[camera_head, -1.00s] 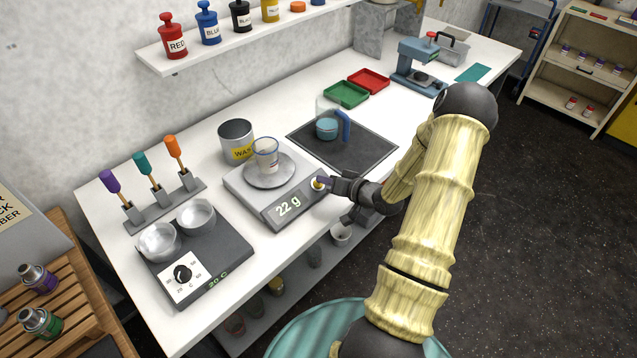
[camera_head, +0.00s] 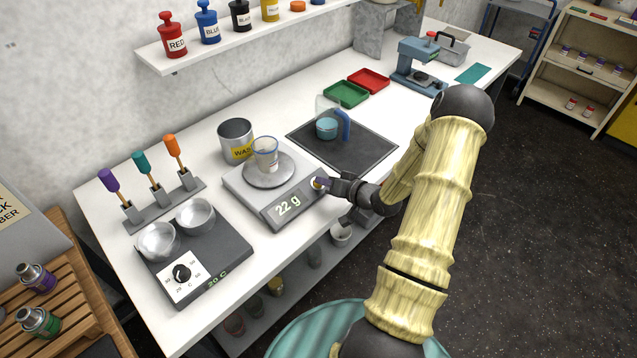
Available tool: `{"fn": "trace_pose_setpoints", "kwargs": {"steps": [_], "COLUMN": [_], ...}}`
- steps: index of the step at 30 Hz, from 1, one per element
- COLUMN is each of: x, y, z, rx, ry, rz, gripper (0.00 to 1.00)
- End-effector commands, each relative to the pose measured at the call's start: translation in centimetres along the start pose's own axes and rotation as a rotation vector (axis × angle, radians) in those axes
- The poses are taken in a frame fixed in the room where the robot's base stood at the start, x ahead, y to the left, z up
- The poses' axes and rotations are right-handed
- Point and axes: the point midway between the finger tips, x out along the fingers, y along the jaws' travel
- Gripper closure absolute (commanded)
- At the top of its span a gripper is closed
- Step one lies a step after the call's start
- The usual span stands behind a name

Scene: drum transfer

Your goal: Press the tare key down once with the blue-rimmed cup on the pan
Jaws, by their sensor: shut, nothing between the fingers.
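The blue-rimmed cup (camera_head: 265,153), clear-walled, stands upright on the round pan (camera_head: 268,172) of the grey scale (camera_head: 249,193). The scale's display (camera_head: 288,206) reads 22 g. The tare key (camera_head: 316,184), a small yellowish spot, is at the right end of the scale's front face. My gripper (camera_head: 325,182) is shut and empty, its fingertips at the key and partly covering it. I cannot tell whether the tips touch the key or whether it is pressed down.
A waste tin (camera_head: 236,139) stands behind the scale. A hot plate (camera_head: 221,262) with two metal bowls is at the left. A dark mat (camera_head: 350,152) with a blue-handled jug (camera_head: 330,126) lies to the right.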

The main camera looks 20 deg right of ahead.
Motion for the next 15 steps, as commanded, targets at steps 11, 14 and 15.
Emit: {"fn": "trace_pose_setpoints", "kwargs": {"steps": [11,14,15], "x": [0.28,0.36,0.38], "y": [0.21,0.25,0.27], "z": [0.21,0.26,0.28], "rx": [0.0,0.0,0.0], "ry": [0.0,0.0,0.0], "rz": [0.0,0.0,0.0], "gripper": [1.0,1.0,1.0]}}
